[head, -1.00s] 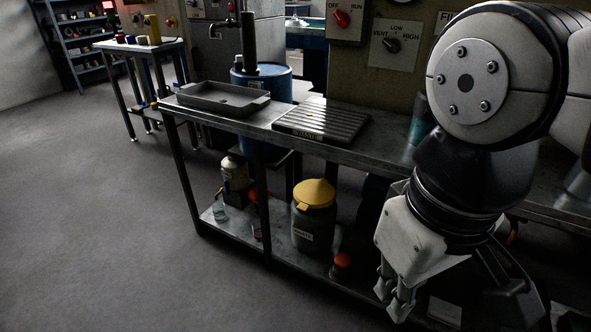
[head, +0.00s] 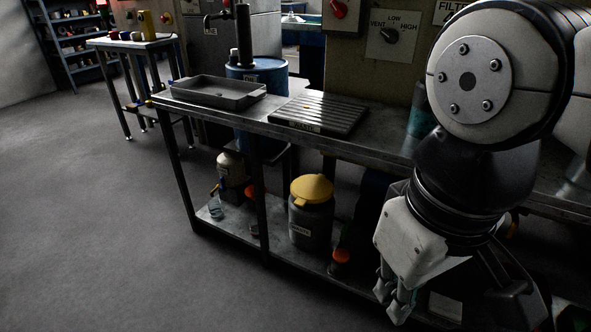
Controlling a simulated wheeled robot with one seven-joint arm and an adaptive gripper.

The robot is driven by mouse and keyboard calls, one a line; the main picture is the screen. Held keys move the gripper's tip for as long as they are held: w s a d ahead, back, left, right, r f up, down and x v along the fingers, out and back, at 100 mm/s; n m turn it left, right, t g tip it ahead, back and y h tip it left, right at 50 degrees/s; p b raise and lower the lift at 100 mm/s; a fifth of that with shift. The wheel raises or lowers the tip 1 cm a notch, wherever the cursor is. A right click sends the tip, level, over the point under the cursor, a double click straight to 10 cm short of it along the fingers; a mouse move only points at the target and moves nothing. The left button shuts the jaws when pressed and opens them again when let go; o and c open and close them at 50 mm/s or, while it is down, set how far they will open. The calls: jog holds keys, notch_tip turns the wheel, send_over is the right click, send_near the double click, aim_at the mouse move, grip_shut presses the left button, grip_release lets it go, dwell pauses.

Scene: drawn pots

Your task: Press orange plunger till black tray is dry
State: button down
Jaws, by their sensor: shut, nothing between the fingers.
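My gripper (head: 391,302) hangs at the lower right, shut and empty, in front of the lower shelf and apart from everything there. A small dark item with an orange top (head: 340,258) stands on the lower shelf, left of my gripper. Another orange-red top (head: 250,191) shows further left, partly hidden by a table leg. I cannot tell which is the plunger. A shallow dark grey tray (head: 217,104) sits on the bench at the left, and a dark ribbed tray (head: 318,126) with a label lies right of it. Whether either is wet I cannot tell.
The long metal bench (head: 380,150) runs to the right behind my arm. A grey bin with a yellow lid (head: 312,205) and several bottles stand on the lower shelf. A blue drum (head: 258,82) stands behind the bench. The floor (head: 90,220) is clear at left.

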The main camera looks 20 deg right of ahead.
jog(key=shift+f+b, duration=0.35)
jog(key=shift+f, duration=0.15)
jog(key=shift+r, duration=0.1)
dwell(0.3)
notch_tip(320, 180, up, 5)
jog(key=p, duration=0.4)
dwell(0.5)
notch_tip(320, 180, up, 22)
jog(key=t+p, duration=0.3)
jog(key=p, duration=1.8)
jog(key=shift+a+p, duration=0.2)
jog(key=shift+p, duration=0.1)
jog(key=shift+w, duration=0.15)
